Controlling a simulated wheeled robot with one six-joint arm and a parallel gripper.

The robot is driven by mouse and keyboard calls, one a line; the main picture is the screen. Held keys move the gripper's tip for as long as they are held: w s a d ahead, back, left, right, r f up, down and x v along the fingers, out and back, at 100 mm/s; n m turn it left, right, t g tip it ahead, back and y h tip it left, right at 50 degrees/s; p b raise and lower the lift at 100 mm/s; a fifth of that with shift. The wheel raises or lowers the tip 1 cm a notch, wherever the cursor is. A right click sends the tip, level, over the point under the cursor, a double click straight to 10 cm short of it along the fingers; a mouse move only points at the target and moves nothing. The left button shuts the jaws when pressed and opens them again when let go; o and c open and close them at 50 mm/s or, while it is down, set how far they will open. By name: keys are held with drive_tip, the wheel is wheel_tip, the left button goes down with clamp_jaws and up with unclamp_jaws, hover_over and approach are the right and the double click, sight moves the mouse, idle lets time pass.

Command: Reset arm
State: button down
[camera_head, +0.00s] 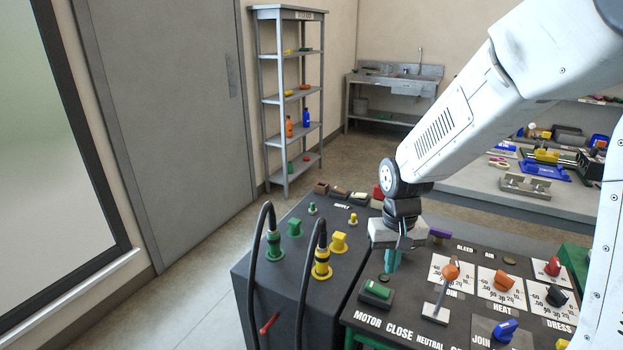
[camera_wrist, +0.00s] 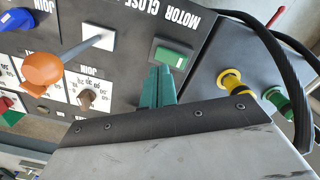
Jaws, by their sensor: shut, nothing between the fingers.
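My gripper (camera_head: 392,262) has teal fingers and hangs over the cart's control panel (camera_head: 390,325), just behind the green motor switch (camera_head: 376,290). The fingers are shut with nothing between them. In the wrist view my gripper (camera_wrist: 160,78) points toward the green motor switch (camera_wrist: 174,57). I cannot tell whether the tips touch the panel. My white arm reaches in from the upper right.
An orange-knobbed lever (camera_head: 451,272) stands right of the gripper. A green connector (camera_head: 273,243) and a yellow connector (camera_head: 321,260) with black hoses stand on the left. Dials fill the panel's right. A shelf (camera_head: 290,95) stands behind.

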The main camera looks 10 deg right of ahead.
drive_tip(key=s+d+r+t, duration=0.1)
drive_tip(key=s+r, duration=0.7)
drive_tip(key=s, duration=0.3)
drive_tip(key=s+d+r, duration=0.2)
drive_tip(key=s+r, duration=0.6)
drive_tip(key=s, duration=0.4)
drive_tip(key=shift+s+r+n+t, duration=0.2)
drive_tip(key=shift+n+t, duration=0.1)
drive_tip(key=shift+t, duration=0.1)
drive_tip(key=shift+d, duration=0.15)
